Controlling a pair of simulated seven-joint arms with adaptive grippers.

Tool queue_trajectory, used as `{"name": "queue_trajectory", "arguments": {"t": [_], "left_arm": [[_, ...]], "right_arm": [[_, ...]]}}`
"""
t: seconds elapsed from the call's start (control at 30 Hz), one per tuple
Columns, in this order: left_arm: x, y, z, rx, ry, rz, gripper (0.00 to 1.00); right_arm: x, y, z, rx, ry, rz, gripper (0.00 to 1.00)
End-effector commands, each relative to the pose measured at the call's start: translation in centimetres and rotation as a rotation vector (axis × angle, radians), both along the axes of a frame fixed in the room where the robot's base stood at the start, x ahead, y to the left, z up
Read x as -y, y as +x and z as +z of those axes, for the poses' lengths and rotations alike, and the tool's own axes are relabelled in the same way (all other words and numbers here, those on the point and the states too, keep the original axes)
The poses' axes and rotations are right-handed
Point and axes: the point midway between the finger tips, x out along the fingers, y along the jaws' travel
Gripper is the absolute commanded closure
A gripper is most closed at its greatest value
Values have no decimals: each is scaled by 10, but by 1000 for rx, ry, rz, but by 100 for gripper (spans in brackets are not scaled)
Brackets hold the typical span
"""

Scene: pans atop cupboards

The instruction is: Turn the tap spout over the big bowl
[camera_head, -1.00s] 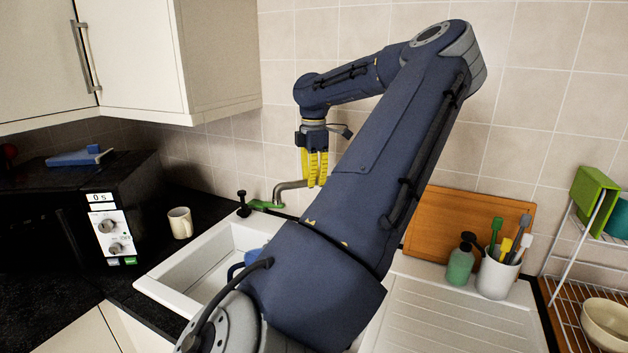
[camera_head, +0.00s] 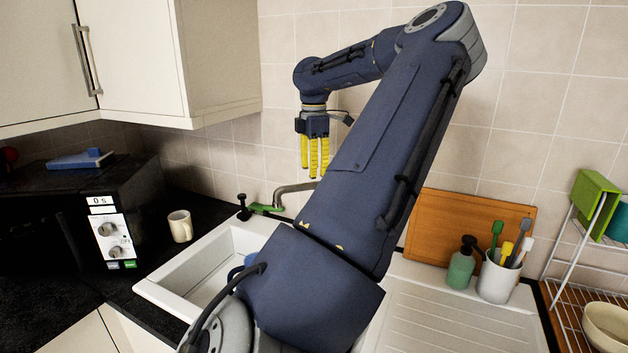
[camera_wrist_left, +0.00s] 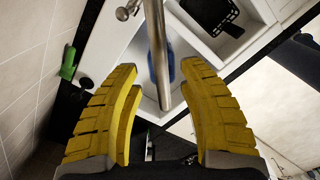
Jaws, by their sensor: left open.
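The metal tap spout (camera_head: 295,188) runs from the back of the sink to the right until my arm hides its end. My left gripper (camera_head: 315,176), with yellow fingers, is open and empty just above the spout. In the left wrist view the spout (camera_wrist_left: 157,55) passes between the two spread fingers of the gripper (camera_wrist_left: 162,78), with gaps on both sides. A blue item (camera_head: 237,268), perhaps the big bowl, lies in the sink, mostly hidden by my arm. It also shows in part behind the spout in the wrist view (camera_wrist_left: 151,66). My right gripper is not in view.
The white sink (camera_head: 175,283) has a drainer on the right. A soap bottle (camera_head: 461,267) and brush cup (camera_head: 497,277) stand there by a wooden board (camera_head: 470,225). A mug (camera_head: 180,226) and microwave (camera_head: 110,237) stand left. A green item (camera_head: 265,207) is by the tap base.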

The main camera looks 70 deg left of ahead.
Motion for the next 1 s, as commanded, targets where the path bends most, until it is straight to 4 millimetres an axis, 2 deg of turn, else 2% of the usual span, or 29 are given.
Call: {"name": "queue_trajectory", "arguments": {"t": [0.2,0.4,0.6,1.0], "left_arm": [[0,0,38,2,2,-2,59],[0,0,62,1,1,-2,59],[0,0,73,0,0,-1,59],[0,0,75,-1,0,0,59]], "right_arm": [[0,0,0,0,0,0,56],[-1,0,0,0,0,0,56],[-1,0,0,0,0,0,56],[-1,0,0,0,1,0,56]]}}
